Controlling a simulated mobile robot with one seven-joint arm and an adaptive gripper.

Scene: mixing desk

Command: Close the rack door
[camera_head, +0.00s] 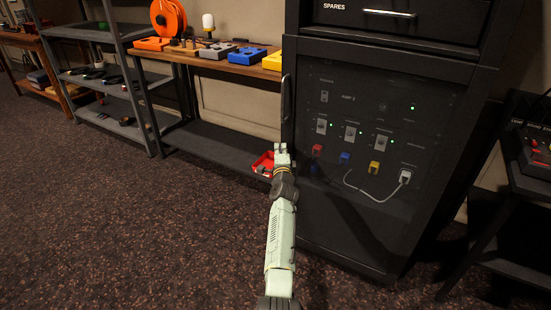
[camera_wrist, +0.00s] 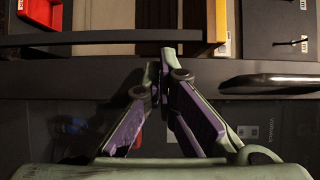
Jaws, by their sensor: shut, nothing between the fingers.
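The black rack (camera_head: 470,75) stands right of centre in the head view. Its dark see-through door (camera_head: 340,225) covers the lower front and looks shut or nearly shut; I cannot tell whether a small gap is left. The door's upright handle (camera_head: 286,98) is on its left edge; it also shows at the right of the wrist view (camera_wrist: 270,79). My gripper (camera_head: 281,150) is shut and empty, by the door's left edge and below the handle. In the wrist view its fingertips (camera_wrist: 165,60) meet over the dark door frame; contact is unclear.
A wooden-topped bench (camera_head: 185,55) with an orange reel (camera_head: 168,19) and coloured boxes stands left of the rack. A red bin (camera_head: 264,164) is on its lower shelf. A dark stand (camera_head: 510,185) is at the right. The carpet (camera_head: 130,230) in front is clear.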

